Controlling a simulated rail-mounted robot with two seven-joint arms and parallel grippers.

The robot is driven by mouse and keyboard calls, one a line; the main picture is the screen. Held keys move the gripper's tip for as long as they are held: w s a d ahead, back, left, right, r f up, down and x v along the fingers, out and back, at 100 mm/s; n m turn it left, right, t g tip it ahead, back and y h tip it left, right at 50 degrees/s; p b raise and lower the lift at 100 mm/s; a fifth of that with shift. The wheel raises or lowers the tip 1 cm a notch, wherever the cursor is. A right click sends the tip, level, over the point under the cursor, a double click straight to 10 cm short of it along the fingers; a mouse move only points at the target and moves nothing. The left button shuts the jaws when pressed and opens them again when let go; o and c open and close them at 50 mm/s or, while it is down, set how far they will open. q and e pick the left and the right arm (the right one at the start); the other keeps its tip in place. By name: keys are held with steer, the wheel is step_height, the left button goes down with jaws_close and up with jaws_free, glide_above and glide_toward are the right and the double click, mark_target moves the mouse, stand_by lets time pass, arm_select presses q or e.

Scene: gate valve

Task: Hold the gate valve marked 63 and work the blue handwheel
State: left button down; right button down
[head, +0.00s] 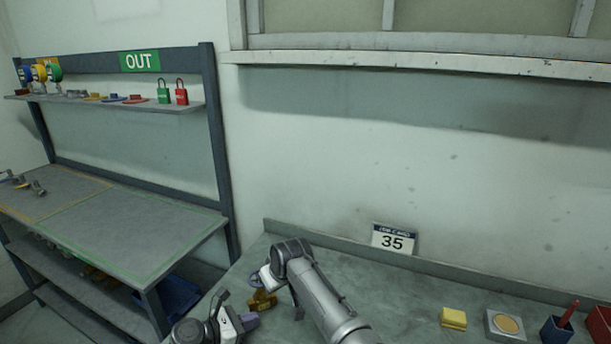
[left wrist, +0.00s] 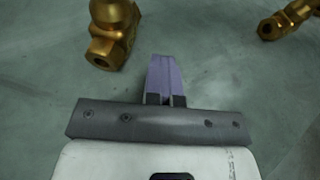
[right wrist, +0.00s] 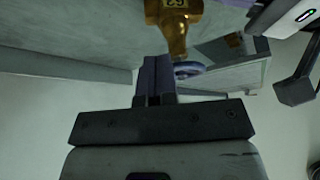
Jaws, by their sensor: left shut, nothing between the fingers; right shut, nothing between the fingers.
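The brass gate valve (head: 263,301) stands on the grey bench in the head view, with its blue handwheel (head: 256,281) on the far side. In the right wrist view the valve (right wrist: 180,28) appears upside down, its mark seemingly 63, and the blue handwheel (right wrist: 188,71) shows below it. My left gripper (head: 249,320) is shut and empty, just in front of the valve. In the left wrist view its fingers (left wrist: 165,75) are apart from the brass body (left wrist: 113,32). My right gripper (right wrist: 155,78) is shut and empty beside the handwheel; contact is unclear.
Another brass fitting (left wrist: 288,18) lies at the upper right of the left wrist view. A sign reading 35 (head: 393,240) stands against the wall. A yellow block (head: 453,318) and a pad (head: 506,325) are to the right. A shelved workbench (head: 125,235) is at left.

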arm_select(q)
steer(key=shift+w, duration=0.1)
arm_select(e)
steer(key=shift+s+f, duration=0.1)
steer(key=shift+f, duration=0.3)
